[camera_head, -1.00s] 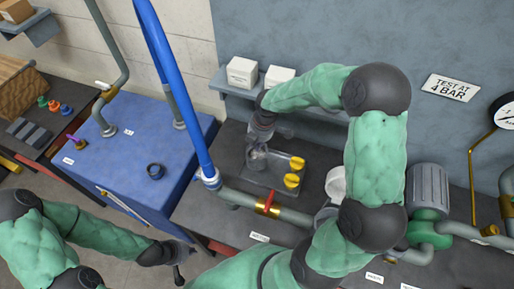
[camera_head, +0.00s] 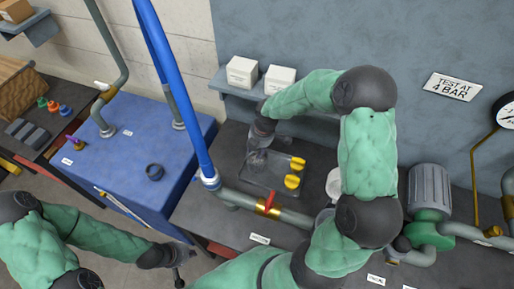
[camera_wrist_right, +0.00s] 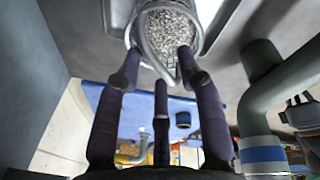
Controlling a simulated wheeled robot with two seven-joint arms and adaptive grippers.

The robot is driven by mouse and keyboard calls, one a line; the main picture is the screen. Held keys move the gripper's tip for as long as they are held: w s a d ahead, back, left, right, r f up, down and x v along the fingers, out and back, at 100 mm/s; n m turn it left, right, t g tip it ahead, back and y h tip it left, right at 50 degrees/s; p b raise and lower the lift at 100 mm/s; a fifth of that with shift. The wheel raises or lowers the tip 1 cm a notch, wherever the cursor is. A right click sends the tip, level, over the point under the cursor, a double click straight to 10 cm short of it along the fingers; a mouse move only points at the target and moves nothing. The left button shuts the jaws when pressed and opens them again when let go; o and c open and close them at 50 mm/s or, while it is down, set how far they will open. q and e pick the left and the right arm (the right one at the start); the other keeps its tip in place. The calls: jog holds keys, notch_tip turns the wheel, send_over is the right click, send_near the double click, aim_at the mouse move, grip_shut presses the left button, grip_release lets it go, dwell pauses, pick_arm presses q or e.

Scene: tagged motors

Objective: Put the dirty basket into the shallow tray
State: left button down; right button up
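A grey metal basket with speckled grey contents and a wire rim or handle (camera_wrist_right: 160,35) fills the top of the right wrist view. In the head view the basket (camera_head: 257,159) is small and partly hidden under my right gripper (camera_head: 261,143), at the left end of the shallow dark tray (camera_head: 258,182). I cannot tell whether it rests in the tray.
A grey pipe with a brass fitting (camera_head: 268,207) runs in front. White containers (camera_head: 334,183) are right of the tray, partly behind my arm. A blue cabinet (camera_head: 135,150) and upright blue pipe (camera_head: 178,90) stand left.

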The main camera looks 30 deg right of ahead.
aim_at(262, 159)
jog(key=shift+r, duration=0.45)
notch_tip(262, 159, up, 11)
jog(key=s+d+p, duration=0.1)
jog(key=p, duration=0.1)
jog(key=shift+s+p, duration=0.3)
jog(key=shift+s, duration=0.05)
